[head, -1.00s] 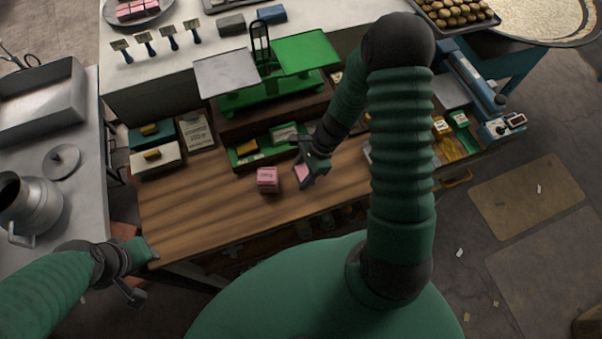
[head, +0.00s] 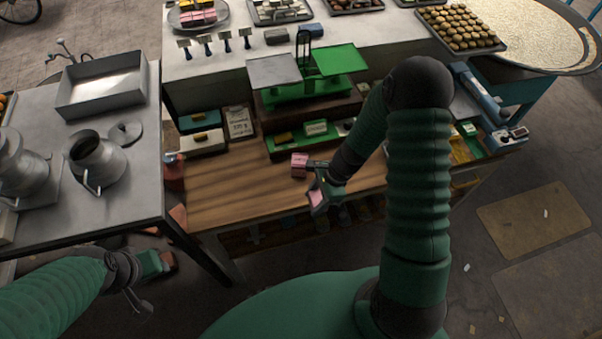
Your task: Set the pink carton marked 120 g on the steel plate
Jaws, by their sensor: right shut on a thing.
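A pink carton (head: 299,163) stands on the wooden counter, just behind and left of my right gripper. My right gripper (head: 319,189) is shut on another pink carton (head: 316,198) near the counter's front edge. The marks on both cartons are too small to read. The green balance scale (head: 302,90) stands behind, with a bare grey steel plate (head: 273,70) on its left and a bare green plate (head: 341,60) on its right. My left gripper (head: 158,284) is open and empty, low at the left, away from the cartons.
A round metal dish (head: 225,12) with pink and other blocks stands on the back shelf. A small green tray (head: 283,152) lies below the scale. Metal cans (head: 97,160) and a steel basin (head: 101,85) stand on the left table. The counter's left part is clear.

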